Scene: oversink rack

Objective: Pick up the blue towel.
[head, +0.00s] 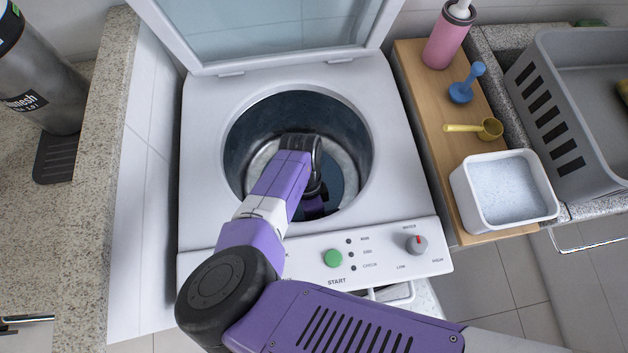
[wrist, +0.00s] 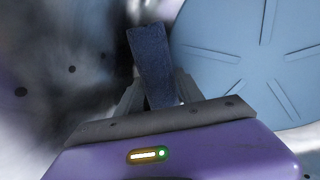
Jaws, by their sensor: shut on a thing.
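A dark blue towel (wrist: 152,55) shows in the wrist view as a narrow folded strip standing out between the fingers of my gripper (wrist: 158,92). The fingers are shut on it. In the head view my arm reaches down through the round opening of the washing machine (head: 210,130), and my gripper (head: 314,205) is low inside the drum (head: 258,122). I cannot make out the towel clearly in the head view, as the arm covers much of the drum. The ribbed blue disc (wrist: 245,50) at the drum bottom lies right of the towel in the wrist view.
The washer lid (head: 270,30) stands open behind the opening. To the right, a wooden board holds a pink bottle (head: 447,40), a blue tool (head: 466,85), a yellow scoop (head: 480,128) and a white tub (head: 505,190). A grey rack (head: 560,110) stands beyond.

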